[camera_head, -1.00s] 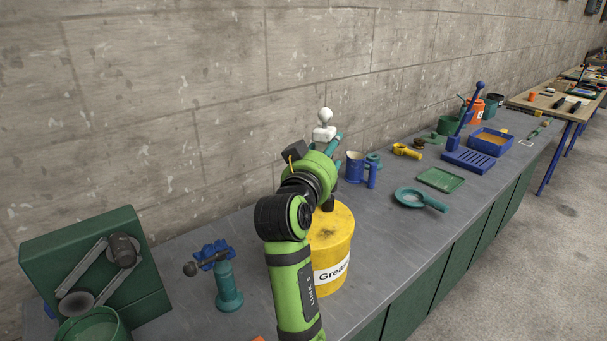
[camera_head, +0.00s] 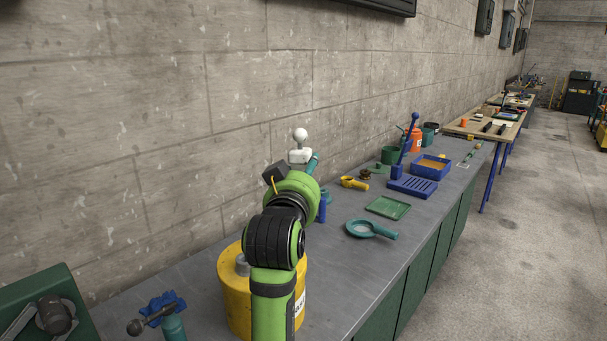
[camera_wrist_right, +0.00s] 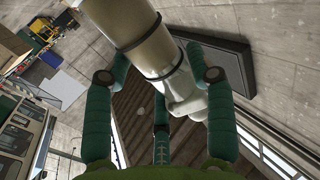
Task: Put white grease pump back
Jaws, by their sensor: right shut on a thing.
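My right gripper (camera_wrist_right: 160,77) is shut on the white grease pump (camera_wrist_right: 150,40), with teal fingers around its pale cylindrical body. In the head view the pump (camera_head: 300,156) shows a round white knob on top, held up in front of the wall beyond my green right arm. One teal finger (camera_head: 314,161) shows at its right side; the rest of the gripper is hidden behind the arm. A yellow grease drum (camera_head: 235,300) stands on the bench, partly covered by my arm. My left gripper is not in view.
The grey bench (camera_head: 345,275) runs along the concrete wall. A teal magnifier-shaped pan (camera_head: 368,229), a green tray (camera_head: 388,207), a blue slotted stand (camera_head: 412,187) and a blue bin (camera_head: 431,167) lie further along. A teal-blue tool (camera_head: 168,318) stands near left. Bare bench lies right of the drum.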

